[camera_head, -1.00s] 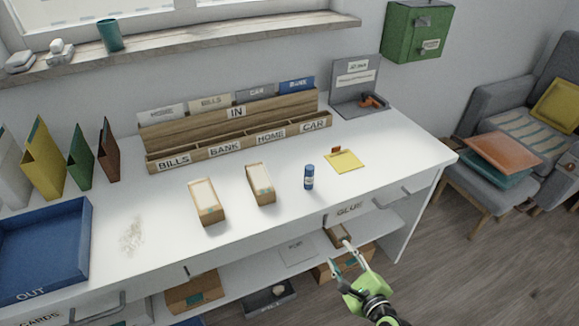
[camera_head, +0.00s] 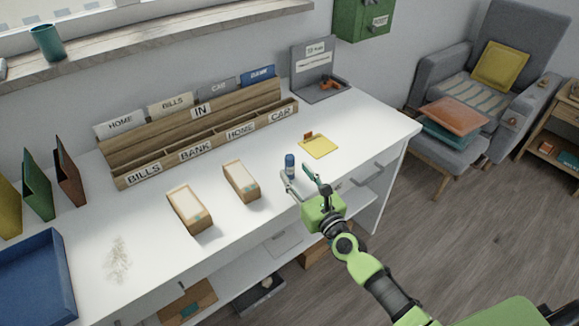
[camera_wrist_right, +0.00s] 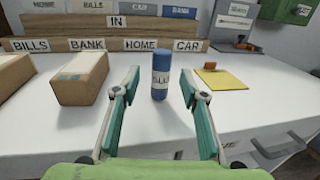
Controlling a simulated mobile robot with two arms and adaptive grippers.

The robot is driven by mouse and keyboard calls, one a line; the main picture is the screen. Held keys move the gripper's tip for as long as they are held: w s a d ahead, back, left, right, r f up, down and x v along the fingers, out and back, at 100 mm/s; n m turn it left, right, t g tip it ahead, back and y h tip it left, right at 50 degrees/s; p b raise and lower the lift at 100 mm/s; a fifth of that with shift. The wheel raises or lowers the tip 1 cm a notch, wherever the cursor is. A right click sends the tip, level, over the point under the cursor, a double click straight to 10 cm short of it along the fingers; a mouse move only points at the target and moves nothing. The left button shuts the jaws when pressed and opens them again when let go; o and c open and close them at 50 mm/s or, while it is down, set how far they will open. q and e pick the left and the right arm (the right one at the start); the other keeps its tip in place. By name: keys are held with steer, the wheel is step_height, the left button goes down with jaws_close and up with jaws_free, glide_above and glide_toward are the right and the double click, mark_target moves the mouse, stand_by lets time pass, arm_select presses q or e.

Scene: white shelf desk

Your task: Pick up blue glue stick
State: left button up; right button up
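The blue glue stick (camera_head: 290,166) stands upright on the white desk (camera_head: 262,210), near its front edge. My right gripper (camera_head: 301,178) is open at the desk's front edge. In the right wrist view my right gripper (camera_wrist_right: 160,82) has its two teal-padded fingers spread, with the glue stick between and a little beyond the tips. No contact with it shows. My left gripper is not in view.
Two cardboard boxes (camera_head: 188,208) (camera_head: 241,181) stand left of the glue stick. A yellow note pad (camera_head: 318,147) lies to its right. A wooden sorter (camera_head: 205,140) stands behind. A blue tray (camera_head: 35,278) is at far left. Shelves are below the desk.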

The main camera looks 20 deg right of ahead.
mark_target(292, 166)
steer(key=shift+w+r, duration=0.15)
steer(key=shift+w, duration=0.35)
steer(key=w, duration=0.4)
steer(key=shift+w+a, duration=0.1)
steer(key=shift+a, duration=0.2)
steer(key=c, duration=1.1)
